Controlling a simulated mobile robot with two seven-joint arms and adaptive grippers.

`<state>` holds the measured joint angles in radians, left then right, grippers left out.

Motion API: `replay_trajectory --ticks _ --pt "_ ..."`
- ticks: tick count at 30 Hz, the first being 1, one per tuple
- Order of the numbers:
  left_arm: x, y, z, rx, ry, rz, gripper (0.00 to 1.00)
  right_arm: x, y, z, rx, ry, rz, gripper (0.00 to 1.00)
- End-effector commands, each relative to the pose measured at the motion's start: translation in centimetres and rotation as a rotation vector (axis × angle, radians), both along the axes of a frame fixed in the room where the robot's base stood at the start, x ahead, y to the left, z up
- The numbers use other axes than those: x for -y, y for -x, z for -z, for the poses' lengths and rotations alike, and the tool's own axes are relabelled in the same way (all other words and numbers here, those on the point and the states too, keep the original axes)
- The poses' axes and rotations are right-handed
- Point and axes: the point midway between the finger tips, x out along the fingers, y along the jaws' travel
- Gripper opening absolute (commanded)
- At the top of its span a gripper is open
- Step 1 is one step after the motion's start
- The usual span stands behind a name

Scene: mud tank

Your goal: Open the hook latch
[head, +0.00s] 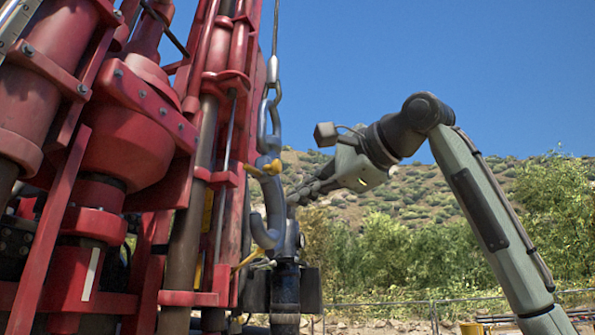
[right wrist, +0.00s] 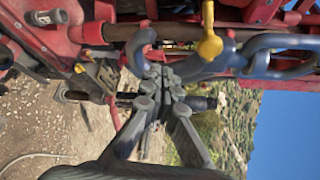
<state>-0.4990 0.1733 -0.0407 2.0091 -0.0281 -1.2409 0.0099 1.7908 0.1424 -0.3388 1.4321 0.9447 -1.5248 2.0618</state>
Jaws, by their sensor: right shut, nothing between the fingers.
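The blue-grey hook (head: 266,230) hangs below chain links beside the red rig, its curved end low. Its yellow latch (head: 264,168) sits on the upper part of the hook. In the right wrist view the hook (right wrist: 139,52) lies sideways across the top, and the yellow latch (right wrist: 210,46) shows to the right of my fingertips. My right gripper (head: 294,196) reaches in from the right. It is shut and empty, its tips close to the hook; whether they touch it I cannot tell. It also shows in the right wrist view (right wrist: 161,72). My left gripper is not in view.
The red drilling rig (head: 130,130) fills the left side. Chain links (head: 269,115) hang above the hook. A dark vertical pipe (head: 286,290) stands just below the hook. Open air lies to the right, with bushes and a fence behind.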

Motion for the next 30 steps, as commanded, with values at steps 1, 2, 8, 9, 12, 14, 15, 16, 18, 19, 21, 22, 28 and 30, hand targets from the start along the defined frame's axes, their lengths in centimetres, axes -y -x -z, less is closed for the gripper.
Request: replay_trajectory --ticks 1,2,8,9,12,14,15,16,18,19,21,22,28,30 --pt "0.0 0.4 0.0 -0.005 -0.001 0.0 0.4 1.2 0.7 -0.9 0.004 -0.004 0.003 0.0" --pt "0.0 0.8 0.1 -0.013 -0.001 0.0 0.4 1.8 1.1 -1.3 0.004 -0.004 0.002 0.0" --pt "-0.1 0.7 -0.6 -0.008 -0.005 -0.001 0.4 5.2 2.9 -3.4 0.0 -0.002 0.002 0.0" --pt "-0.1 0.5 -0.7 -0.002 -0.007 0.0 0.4 5.7 3.2 -3.7 -0.001 -0.002 0.001 0.0" --pt "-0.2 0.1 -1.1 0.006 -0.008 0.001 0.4 6.7 3.8 -4.4 0.0 -0.001 0.001 0.0" --pt "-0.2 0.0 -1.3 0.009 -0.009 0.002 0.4 7.1 4.0 -4.7 -0.001 0.0 0.001 0.0" --pt "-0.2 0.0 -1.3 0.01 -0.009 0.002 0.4 7.3 4.1 -4.8 -0.001 0.0 0.001 0.0" --pt "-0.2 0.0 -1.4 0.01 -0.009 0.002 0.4 7.4 4.2 -4.9 -0.001 0.0 0.001 0.0" --pt "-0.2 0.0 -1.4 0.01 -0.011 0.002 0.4 7.6 4.3 -5.0 -0.001 0.0 0.001 0.0" --pt "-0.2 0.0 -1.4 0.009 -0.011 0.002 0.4 7.6 4.3 -5.0 -0.001 0.0 0.001 0.0" --pt "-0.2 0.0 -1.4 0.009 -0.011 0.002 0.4 7.7 4.3 -5.0 -0.001 0.0 0.001 0.0" --pt "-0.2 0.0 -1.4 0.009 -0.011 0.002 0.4 7.7 4.3 -5.0 -0.001 0.0 0.001 0.0" --pt "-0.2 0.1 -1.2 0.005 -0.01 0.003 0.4 7.7 4.3 -5.0 -0.001 0.0 0.001 0.0" --pt "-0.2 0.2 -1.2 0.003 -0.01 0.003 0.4 7.7 4.3 -5.0 -0.001 0.0 0.001 0.0"
